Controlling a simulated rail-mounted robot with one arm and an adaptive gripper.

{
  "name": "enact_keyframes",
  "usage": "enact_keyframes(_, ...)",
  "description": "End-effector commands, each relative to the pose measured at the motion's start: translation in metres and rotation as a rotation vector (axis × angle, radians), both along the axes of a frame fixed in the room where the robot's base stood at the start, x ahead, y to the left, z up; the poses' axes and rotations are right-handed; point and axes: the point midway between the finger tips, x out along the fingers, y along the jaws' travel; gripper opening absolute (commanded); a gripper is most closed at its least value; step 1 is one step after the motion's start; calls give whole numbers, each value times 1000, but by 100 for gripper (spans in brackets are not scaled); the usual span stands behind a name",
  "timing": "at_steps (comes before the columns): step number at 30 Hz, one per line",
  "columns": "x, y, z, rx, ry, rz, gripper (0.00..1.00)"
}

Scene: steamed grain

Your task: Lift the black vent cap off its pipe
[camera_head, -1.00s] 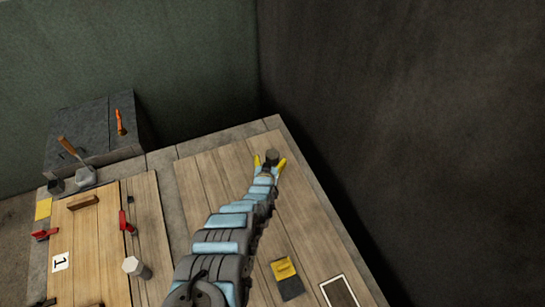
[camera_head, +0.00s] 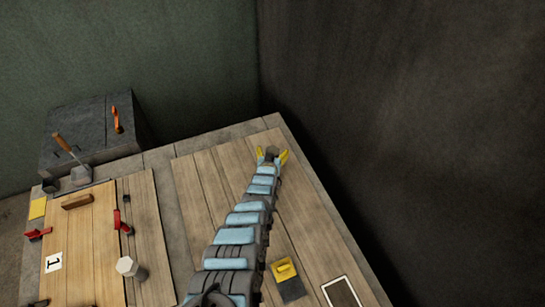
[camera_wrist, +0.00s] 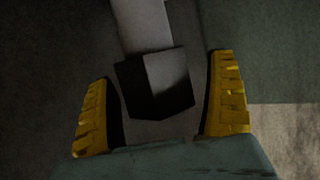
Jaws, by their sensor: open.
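The black vent cap (camera_wrist: 155,84) is a dark faceted block on the end of a grey pipe (camera_wrist: 141,25) in the wrist view. In the head view the cap (camera_head: 271,154) shows as a small dark shape at the far end of the wooden table. My gripper (camera_wrist: 165,95) is open, with its yellow fingers on either side of the cap. A gap shows between the cap and each finger. In the head view my gripper (camera_head: 272,157) reaches out at the end of my arm. The pipe is hidden in the head view.
A dark grey box (camera_head: 88,133) with an orange handle stands at the back left. A pale hexagonal-topped post (camera_head: 127,266) and red clamps (camera_head: 121,222) are on the left boards. A yellow-and-black block (camera_head: 286,279) lies right of my arm. A dark wall borders the right side.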

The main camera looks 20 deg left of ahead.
Motion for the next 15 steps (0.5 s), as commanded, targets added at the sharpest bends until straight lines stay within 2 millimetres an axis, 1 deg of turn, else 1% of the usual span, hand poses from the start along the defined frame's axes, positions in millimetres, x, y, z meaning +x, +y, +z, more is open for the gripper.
enact_keyframes(1, 3, 0, -5, 2, -2, -2, 88)
enact_keyframes(3, 6, 0, -6, 2, -2, -2, 88)
enact_keyframes(15, 10, 1, -4, 0, 0, -1, 88)
